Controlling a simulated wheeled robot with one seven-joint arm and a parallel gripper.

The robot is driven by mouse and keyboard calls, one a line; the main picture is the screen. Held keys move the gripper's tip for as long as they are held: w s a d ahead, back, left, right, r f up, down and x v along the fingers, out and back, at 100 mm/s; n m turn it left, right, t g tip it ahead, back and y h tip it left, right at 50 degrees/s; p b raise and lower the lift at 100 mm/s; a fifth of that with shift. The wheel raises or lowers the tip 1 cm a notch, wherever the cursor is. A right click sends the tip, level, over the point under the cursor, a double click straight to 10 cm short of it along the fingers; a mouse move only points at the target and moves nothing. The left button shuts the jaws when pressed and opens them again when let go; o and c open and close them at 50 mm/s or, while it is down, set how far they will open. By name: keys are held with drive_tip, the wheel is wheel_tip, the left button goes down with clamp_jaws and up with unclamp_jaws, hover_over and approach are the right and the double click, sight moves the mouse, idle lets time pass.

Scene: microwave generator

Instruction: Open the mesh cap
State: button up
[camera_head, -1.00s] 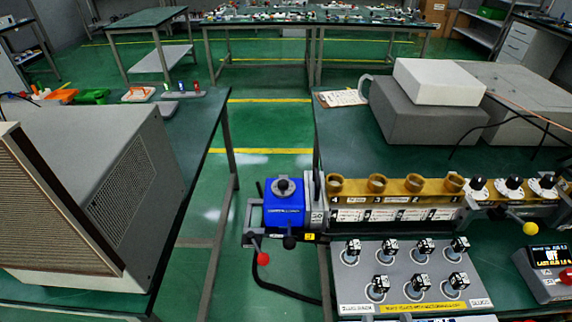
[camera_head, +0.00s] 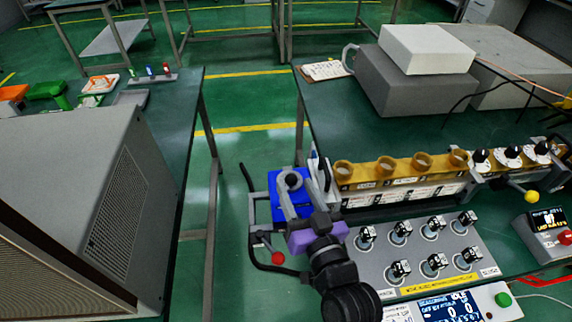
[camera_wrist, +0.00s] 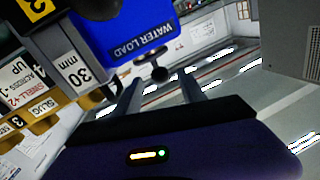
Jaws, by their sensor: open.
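No part is clearly recognisable as a mesh cap. A blue box (camera_head: 284,183) marked "WATER LOAD" sits at the left end of the waveguide row; it also shows in the wrist view (camera_wrist: 115,28). My gripper (camera_head: 291,197), with a purple body, is over the blue box and hides part of it. In the wrist view my gripper's two fingers (camera_wrist: 160,85) are apart and hold nothing. A black knob on a stem (camera_wrist: 159,74) beside the blue box shows in the gap between them. I cannot tell whether the fingers touch it.
A gold waveguide row (camera_head: 400,172) with several round openings runs right from the blue box. A grey knob panel (camera_head: 405,255) lies in front of it. A lever with a red ball (camera_head: 278,258) hangs at left. Bare floor (camera_head: 233,190) separates the two tables.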

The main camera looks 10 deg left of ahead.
drive_tip(key=p+x, duration=0.1)
drive_tip(key=x, duration=0.6)
drive_tip(key=shift+s, duration=0.1)
drive_tip(key=shift+c, duration=0.2)
clamp_jaws()
idle(1.1)
